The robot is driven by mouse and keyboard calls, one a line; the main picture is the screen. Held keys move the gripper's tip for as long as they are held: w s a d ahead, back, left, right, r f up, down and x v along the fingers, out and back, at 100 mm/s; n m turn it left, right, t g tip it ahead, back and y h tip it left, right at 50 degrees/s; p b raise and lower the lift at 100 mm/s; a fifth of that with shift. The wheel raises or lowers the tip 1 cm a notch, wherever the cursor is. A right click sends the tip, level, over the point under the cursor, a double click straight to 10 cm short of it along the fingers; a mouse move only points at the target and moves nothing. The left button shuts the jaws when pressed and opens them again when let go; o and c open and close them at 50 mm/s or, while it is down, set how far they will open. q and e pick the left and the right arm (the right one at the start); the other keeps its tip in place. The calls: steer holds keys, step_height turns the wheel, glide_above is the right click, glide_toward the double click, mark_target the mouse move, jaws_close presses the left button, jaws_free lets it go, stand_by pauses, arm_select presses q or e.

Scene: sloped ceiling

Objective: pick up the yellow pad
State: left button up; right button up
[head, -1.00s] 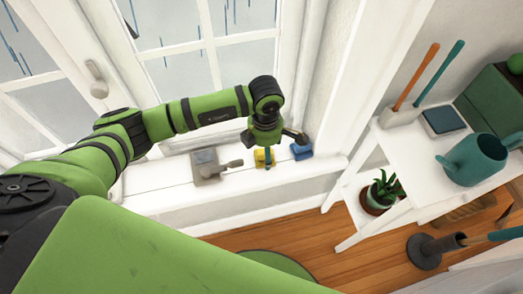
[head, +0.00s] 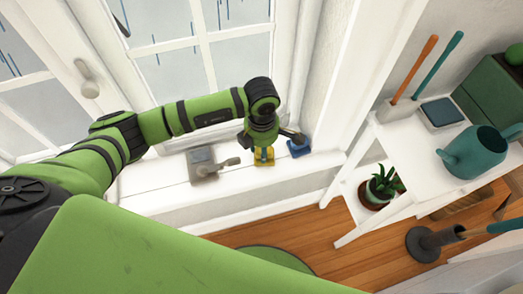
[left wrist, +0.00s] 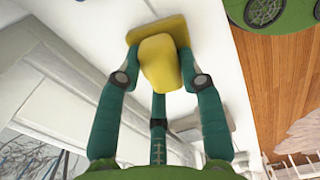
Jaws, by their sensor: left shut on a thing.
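The yellow pad (head: 264,160) is at the white window sill, between a grey device and a blue block. My left gripper (head: 264,149) reaches down onto it from above. In the left wrist view the pad shows a flat yellow base (left wrist: 172,27) with a thick rounded block (left wrist: 158,62) on it. The teal fingers of my left gripper (left wrist: 160,78) are shut on the sides of this block, and a third finger lies below it. Whether the pad rests on the sill or is slightly raised, I cannot tell. My right gripper is out of view.
The grey device (head: 203,164) with a knobbed handle stands left of the pad, and the blue block (head: 298,148) stands close on its right. The window (head: 173,75) is behind. A white shelf (head: 405,140) with a teal watering can (head: 474,152) stands at the right.

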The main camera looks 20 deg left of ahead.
arm_select(q)
steer(key=shift+s+r, duration=0.1)
steer(key=shift+r, duration=0.15)
step_height(320, 180, up, 3)
steer(key=shift+f, duration=0.1)
steer(key=s+d+r, duration=0.1)
steer(key=s+r, duration=0.1)
steer(key=s, duration=0.1)
steer(key=s+d+r, duration=0.2)
steer(key=s+r, duration=0.1)
steer(key=s, duration=0.1)
steer(key=s+d+r, duration=0.2)
steer(key=s, duration=0.1)
steer(key=shift+s+r, duration=0.2)
steer(key=shift+s, duration=0.05)
steer(key=shift+o, duration=1.4)
steer(key=c, duration=0.4)
steer(key=shift+a, duration=0.1)
